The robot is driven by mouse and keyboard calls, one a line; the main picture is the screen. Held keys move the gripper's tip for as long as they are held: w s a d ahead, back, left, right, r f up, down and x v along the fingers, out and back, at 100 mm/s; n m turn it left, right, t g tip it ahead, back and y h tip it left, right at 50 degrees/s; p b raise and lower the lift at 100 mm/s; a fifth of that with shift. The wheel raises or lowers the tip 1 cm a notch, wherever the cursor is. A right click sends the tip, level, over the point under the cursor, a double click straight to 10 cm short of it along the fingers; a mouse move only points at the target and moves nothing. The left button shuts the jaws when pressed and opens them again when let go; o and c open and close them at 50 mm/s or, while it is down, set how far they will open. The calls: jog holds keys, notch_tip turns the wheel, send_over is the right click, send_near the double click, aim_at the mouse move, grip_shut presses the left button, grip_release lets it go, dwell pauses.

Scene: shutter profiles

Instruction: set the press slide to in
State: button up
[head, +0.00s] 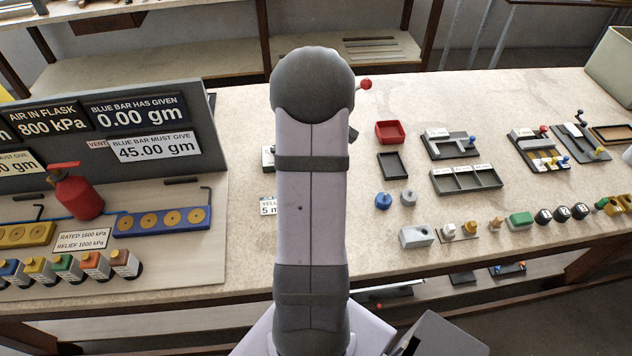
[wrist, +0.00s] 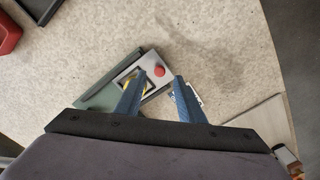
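In the wrist view, a grey-green device with a light grey top (wrist: 158,88) lies tilted on the bench. It carries a round red knob (wrist: 159,71) and a dark-framed opening with something yellow (wrist: 127,81). I cannot tell for sure that this is the press, or whether its slide is in or out. My gripper (wrist: 160,80) is open, its two blue fingers apart. In the picture the knob shows between the fingertips; I see no contact, and the height gap is unclear. In the head view my arm hides the gripper and most of this area.
A red tray (head: 390,132) and a dark tray (head: 394,165) stand right of my arm. Further right are slotted lever panels (head: 452,146) and a three-part tray (head: 467,180). A red extinguisher-like bottle (head: 76,194) and sign board (head: 150,167) are at left. Bare bench shows behind the trays.

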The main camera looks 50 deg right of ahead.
jog(key=shift+f+p, duration=0.5)
jog(key=shift+f, duration=1.65)
grip_shut()
